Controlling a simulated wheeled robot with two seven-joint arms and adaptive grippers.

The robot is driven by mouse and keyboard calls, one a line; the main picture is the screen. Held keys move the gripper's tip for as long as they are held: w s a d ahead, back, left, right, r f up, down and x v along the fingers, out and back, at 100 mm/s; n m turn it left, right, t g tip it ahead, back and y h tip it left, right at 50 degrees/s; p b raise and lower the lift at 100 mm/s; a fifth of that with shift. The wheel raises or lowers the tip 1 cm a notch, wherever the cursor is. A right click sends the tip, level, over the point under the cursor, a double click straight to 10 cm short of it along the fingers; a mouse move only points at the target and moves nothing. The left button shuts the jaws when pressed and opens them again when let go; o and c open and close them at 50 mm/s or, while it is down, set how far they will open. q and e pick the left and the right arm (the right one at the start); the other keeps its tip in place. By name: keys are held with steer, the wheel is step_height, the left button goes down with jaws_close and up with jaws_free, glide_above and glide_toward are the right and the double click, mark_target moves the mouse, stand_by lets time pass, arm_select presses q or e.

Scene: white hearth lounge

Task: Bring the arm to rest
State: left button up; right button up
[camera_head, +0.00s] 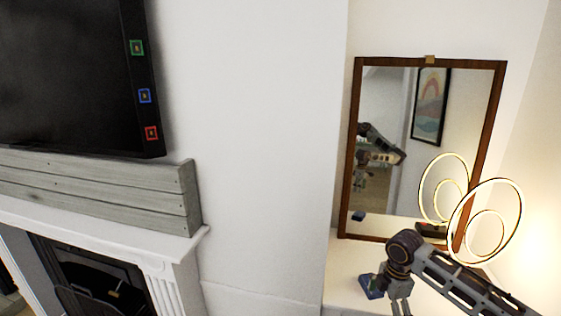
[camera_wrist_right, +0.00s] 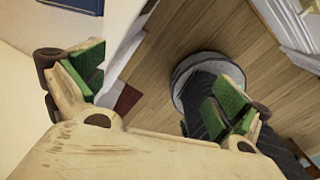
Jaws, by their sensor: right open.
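My right arm (camera_head: 455,279) comes in from the lower right of the head view and bends down over a white surface (camera_head: 345,262). Wooden floor shows below the gap. My left arm and left gripper are not in view.
A small blue object (camera_head: 372,286) stands on the white surface beside my arm. A wood-framed mirror (camera_head: 350,190) and a lit ring lamp (camera_head: 517,222) stand behind. A white fireplace (camera_head: 150,262) and a wall screen (camera_head: 70,80) are at left.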

steer(key=s+a+f+m+t+y, duration=0.1)
steer(key=s+a+f+m, duration=0.25)
steer(key=s+a, duration=0.35)
steer(key=s+a+f+m+t+y, duration=0.1)
steer(key=s+a+f+m+t, duration=0.15)
steer(key=s+a+m, duration=0.5)
steer(key=s+d+m+h, duration=0.2)
steer(key=s+d+m, duration=0.4)
steer(key=s+m, duration=0.1)
steer(key=s+f+g, duration=0.2)
steer(key=s+f, duration=0.1)
steer(key=f, duration=3.1)
steer(key=s+d+f, duration=0.2)
steer(key=s+f, duration=0.7)
steer(key=s, duration=0.2)
steer(key=s+d+f, duration=0.2)
steer(key=s+f, duration=0.8)
steer(key=s, duration=0.1)
steer(key=shift+f+n+g, duration=0.25)
steer(key=shift+n+g, duration=0.1)
steer(key=shift+n, duration=0.05)
steer(key=shift+s, duration=0.1)
